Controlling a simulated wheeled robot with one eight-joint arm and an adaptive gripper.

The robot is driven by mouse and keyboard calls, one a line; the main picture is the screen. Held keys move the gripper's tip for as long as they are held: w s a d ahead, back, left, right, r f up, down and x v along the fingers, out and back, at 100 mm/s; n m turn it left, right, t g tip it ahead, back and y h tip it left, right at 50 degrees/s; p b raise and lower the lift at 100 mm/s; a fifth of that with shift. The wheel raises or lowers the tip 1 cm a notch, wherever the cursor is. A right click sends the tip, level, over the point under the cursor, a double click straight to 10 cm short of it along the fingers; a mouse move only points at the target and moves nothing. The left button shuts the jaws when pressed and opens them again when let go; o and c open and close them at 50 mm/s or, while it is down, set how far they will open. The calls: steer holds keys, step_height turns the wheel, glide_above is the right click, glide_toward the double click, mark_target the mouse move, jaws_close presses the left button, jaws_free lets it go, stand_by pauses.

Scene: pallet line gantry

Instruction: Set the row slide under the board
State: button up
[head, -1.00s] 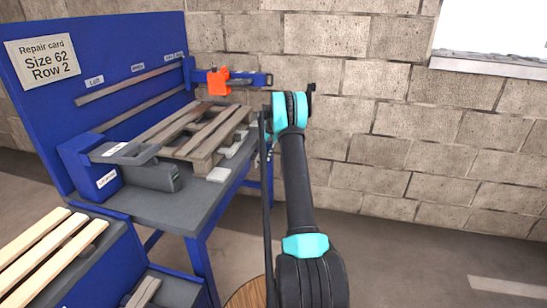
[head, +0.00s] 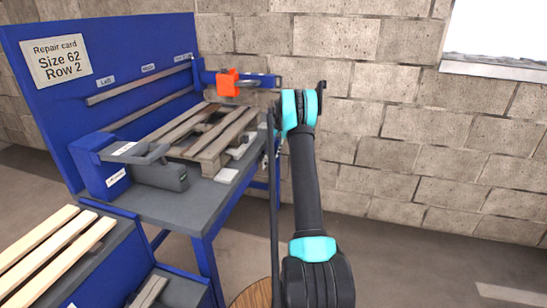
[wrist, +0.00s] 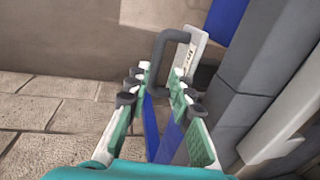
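A pallet (head: 212,140) with worn boards lies on the grey bench. A blue beam (head: 255,80) carrying an orange block (head: 228,83) stands behind it; I cannot tell for sure whether this is the row slide. In the wrist view my gripper (wrist: 158,88) is open. A grey bent handle (wrist: 172,36) beside a white labelled strip (wrist: 190,58) lies just ahead of it. The handle's near leg reaches down towards the gap between the fingers; I cannot tell whether they touch it. In the head view my arm hides most of the gripper.
A blue back panel (head: 120,45) bears a card (head: 58,62) reading "Size 62 Row 2" and labelled rails. A grey tool (head: 155,170) sits at the bench's front left. Pale boards (head: 45,250) lie at lower left. A block wall (head: 400,130) stands behind; floor at right is clear.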

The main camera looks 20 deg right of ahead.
step_height(320, 180, up, 9)
steer(key=d, duration=0.1)
steer(key=shift+s+d+f, duration=0.15)
steer(key=shift+s+f, duration=0.05)
steer(key=shift+s, duration=0.25)
steer(key=s+a+r+n+t, duration=0.15)
steer(key=s+a, duration=0.25)
steer(key=s, duration=0.4)
steer(key=s+a+r+n+h, duration=0.1)
steer(key=s+a+r, duration=0.2)
steer(key=s+a, duration=0.35)
steer(key=s+a+r+n, duration=0.1)
steer(key=s+a+r, duration=0.2)
steer(key=s, duration=0.6)
steer(key=s+a+f+n, duration=0.1)
steer(key=s+a+f, duration=0.1)
steer(key=s, duration=0.8)
steer(key=s+a+f+n+t, duration=0.1)
steer(key=s+f, duration=0.3)
steer(key=s, duration=0.7)
steer(key=s+a+f+n, duration=0.1)
steer(key=s+a+f, duration=0.1)
steer(key=s, duration=0.8)
steer(key=shift+s+a+f+t+h, duration=0.2)
steer(key=shift+a+f+t+h, duration=0.15)
steer(key=shift+f, duration=0.55)
